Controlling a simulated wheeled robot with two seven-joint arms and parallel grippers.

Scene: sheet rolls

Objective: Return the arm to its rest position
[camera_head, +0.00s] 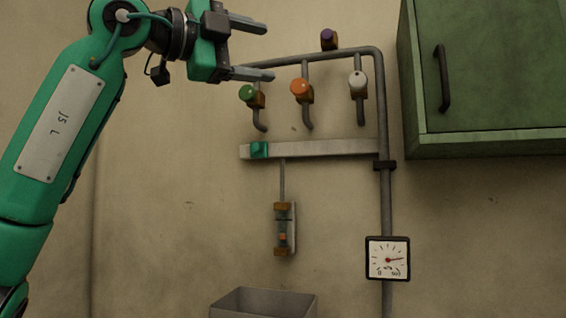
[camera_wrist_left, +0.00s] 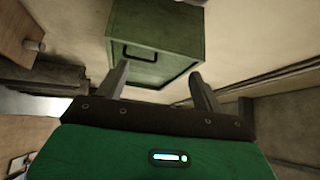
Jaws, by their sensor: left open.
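My left arm, green with a pale plate, comes in from the left in the head view. Its gripper (camera_head: 258,50) is open and empty, with its two fingers apart and pointing right. It is in front of the upper part of the pipework, above the green knob (camera_head: 247,93) and the orange knob (camera_head: 301,87). In the left wrist view the open fingers (camera_wrist_left: 160,82) have nothing between them, and the green cabinet (camera_wrist_left: 160,35) shows beyond them. My right gripper is in neither view.
A grey pipe (camera_head: 387,210) carries a white knob (camera_head: 358,80), a purple knob (camera_head: 328,37) and a dial gauge (camera_head: 388,259). A pale rail (camera_head: 330,148) holds a teal slider (camera_head: 259,150). A sight glass (camera_head: 284,230) hangs above an open grey bin (camera_head: 262,303). The green cabinet (camera_head: 490,70) is at right.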

